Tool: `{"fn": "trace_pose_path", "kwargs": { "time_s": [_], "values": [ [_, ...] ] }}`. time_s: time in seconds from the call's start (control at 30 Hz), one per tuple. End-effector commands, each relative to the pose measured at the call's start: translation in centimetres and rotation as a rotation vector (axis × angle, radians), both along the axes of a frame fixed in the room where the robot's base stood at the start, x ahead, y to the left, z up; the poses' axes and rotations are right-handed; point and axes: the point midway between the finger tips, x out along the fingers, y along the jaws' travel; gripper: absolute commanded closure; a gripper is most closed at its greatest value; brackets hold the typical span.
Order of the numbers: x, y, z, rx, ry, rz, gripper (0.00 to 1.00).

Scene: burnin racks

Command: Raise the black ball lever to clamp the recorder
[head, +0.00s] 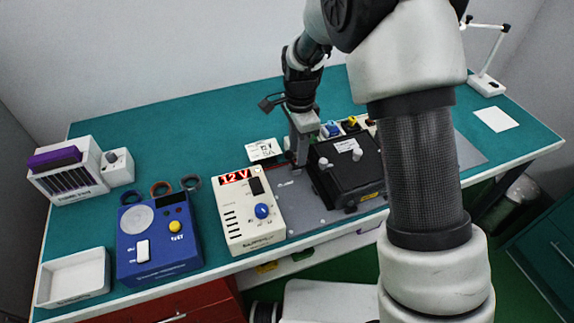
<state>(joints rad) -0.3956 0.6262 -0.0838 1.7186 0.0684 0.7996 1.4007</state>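The black box (355,165), which looks like the recorder, sits on a grey plate (305,212) at the middle of the bench. It has a white label on top and small fittings on its front. My gripper (299,160) points down at the left rear side of this box, close to it. I cannot tell whether they touch. The fingers look narrow and are seen edge on, so their opening is unclear. I cannot make out the black ball lever; it may be hidden behind my gripper or my arm.
A cream 12 V supply (250,215) with a blue knob stands left of the plate. A blue tester (155,238), a white tray (73,278) and a white rack (66,172) are further left. Coloured knobs (351,124) show behind the box. The back left bench (190,135) is clear.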

Motion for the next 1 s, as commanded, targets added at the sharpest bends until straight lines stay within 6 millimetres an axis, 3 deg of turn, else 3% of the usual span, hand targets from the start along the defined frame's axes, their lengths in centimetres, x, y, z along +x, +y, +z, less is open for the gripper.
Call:
{"fn": "trace_pose_path", "kwargs": {
  "time_s": [0.27, 1.0],
  "values": [
    [0.0, 0.0, 1.0, 0.0, -0.001, 0.0, 0.67],
    [0.0, 0.0, 7.0, 0.0, -0.001, 0.0, 0.67]
  ]
}}
